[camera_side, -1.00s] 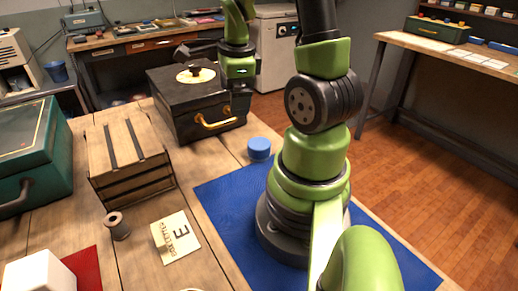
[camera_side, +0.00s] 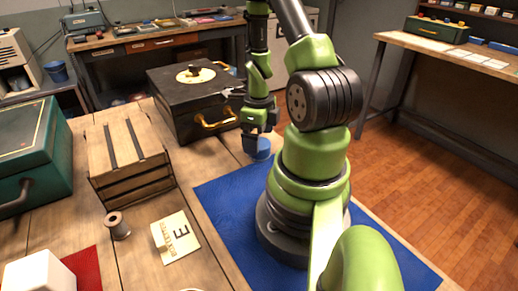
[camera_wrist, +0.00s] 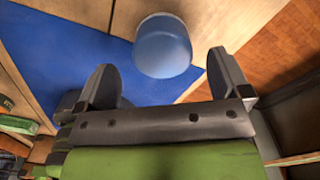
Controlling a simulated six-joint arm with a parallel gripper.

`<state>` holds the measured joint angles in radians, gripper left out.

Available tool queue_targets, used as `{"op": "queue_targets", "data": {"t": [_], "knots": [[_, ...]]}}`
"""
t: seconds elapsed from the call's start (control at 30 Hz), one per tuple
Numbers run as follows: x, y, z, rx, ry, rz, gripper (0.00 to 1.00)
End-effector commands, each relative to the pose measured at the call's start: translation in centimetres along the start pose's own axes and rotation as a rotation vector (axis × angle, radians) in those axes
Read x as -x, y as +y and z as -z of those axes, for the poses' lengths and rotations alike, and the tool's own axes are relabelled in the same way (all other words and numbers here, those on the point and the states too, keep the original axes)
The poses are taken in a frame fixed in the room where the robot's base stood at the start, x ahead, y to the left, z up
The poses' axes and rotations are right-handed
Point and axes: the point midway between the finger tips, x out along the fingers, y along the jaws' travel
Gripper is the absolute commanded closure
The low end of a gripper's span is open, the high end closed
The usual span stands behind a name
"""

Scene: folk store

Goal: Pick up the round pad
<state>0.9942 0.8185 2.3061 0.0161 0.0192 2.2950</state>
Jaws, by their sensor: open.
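The round pad (camera_side: 263,152) is a short blue cylinder standing on the wooden table, just beyond the far edge of the blue mat. My gripper (camera_side: 260,131) is directly above it, pointing down, and partly hides its top in the side view. In the wrist view the pad (camera_wrist: 163,45) lies ahead of and between the lines of the two dark fingers. My gripper (camera_wrist: 160,62) is open and empty there, with a gap on each side of the pad. I cannot tell whether a finger touches it.
A black box (camera_side: 185,115) with a brass handle stands just left of my gripper. A slatted wooden crate (camera_side: 130,160), a spool (camera_side: 117,226) and a card marked E (camera_side: 175,238) are further left. The blue mat (camera_side: 225,205) is bare in front of the pad.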

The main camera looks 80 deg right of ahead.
Motion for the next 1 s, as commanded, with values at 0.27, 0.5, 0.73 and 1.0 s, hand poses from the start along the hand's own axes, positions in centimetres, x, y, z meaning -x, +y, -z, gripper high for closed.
{"op": "queue_targets", "data": {"t": [0.27, 0.5, 0.73, 1.0], "knots": [[-3.3, -0.3, -0.1, 0.001, 0.003, -0.002, 0.05], [-3.7, -0.3, -0.1, 0.001, 0.001, 0.001, 0.05], [-3.6, -0.3, -0.1, 0.001, 0.001, 0.000, 0.44], [-3.6, -0.3, -0.1, 0.001, 0.002, 0.000, 0.59]]}}
